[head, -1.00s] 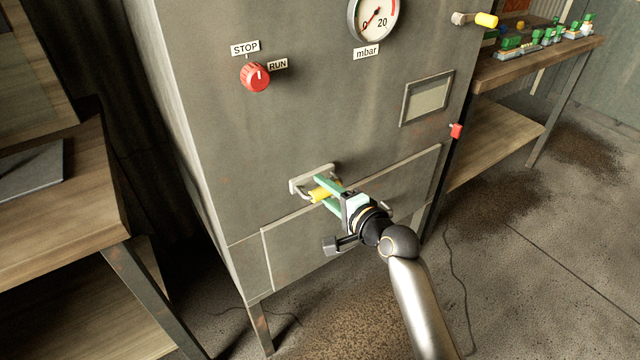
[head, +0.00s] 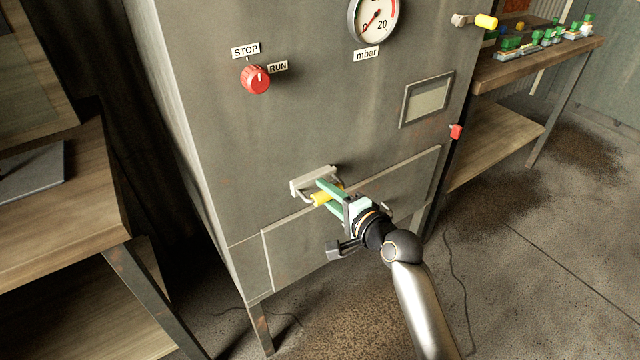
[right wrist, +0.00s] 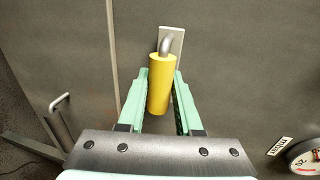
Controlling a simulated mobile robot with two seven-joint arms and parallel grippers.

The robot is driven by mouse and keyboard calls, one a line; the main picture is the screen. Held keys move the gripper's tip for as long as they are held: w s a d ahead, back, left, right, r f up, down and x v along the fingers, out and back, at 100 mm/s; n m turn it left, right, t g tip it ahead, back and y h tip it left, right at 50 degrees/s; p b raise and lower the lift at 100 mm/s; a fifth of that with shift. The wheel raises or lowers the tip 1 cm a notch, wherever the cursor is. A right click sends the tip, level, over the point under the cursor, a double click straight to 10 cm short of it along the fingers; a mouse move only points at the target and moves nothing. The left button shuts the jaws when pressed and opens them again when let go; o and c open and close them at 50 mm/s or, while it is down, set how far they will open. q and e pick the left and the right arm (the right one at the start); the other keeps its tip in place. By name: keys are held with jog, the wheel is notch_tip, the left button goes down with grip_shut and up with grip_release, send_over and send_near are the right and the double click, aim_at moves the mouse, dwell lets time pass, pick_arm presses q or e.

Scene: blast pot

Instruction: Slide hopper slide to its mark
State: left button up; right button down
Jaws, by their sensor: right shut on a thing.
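The hopper slide shows as a yellow grip (head: 321,198) on a bent grey rod, in front of a pale plate (head: 300,186) on the grey cabinet's face. My right gripper (head: 331,193) is shut on the yellow grip, its green fingers on either side of it. In the right wrist view the yellow grip (right wrist: 160,88) sits between the fingers (right wrist: 159,80), with the rod and plate beyond. No mark for the slide can be made out. My left gripper is not in view.
The cabinet (head: 220,130) carries a red STOP/RUN knob (head: 255,79), an mbar gauge (head: 374,16), a small framed window (head: 427,98) and a yellow-tipped lever (head: 486,21). Wooden benches stand left (head: 60,215) and right (head: 535,62). A cable lies on the floor.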

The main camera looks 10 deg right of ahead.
jog(key=f+p+v, duration=0.1)
jog(key=p+v, duration=0.1)
jog(key=v, duration=0.4)
jog(key=c, duration=0.5)
grip_release()
jog(key=shift+s+d+f, duration=0.1)
jog(key=shift+c, duration=0.4)
jog(key=p+v, duration=0.3)
jog(key=v, duration=0.4)
dwell(0.5)
dwell(0.3)
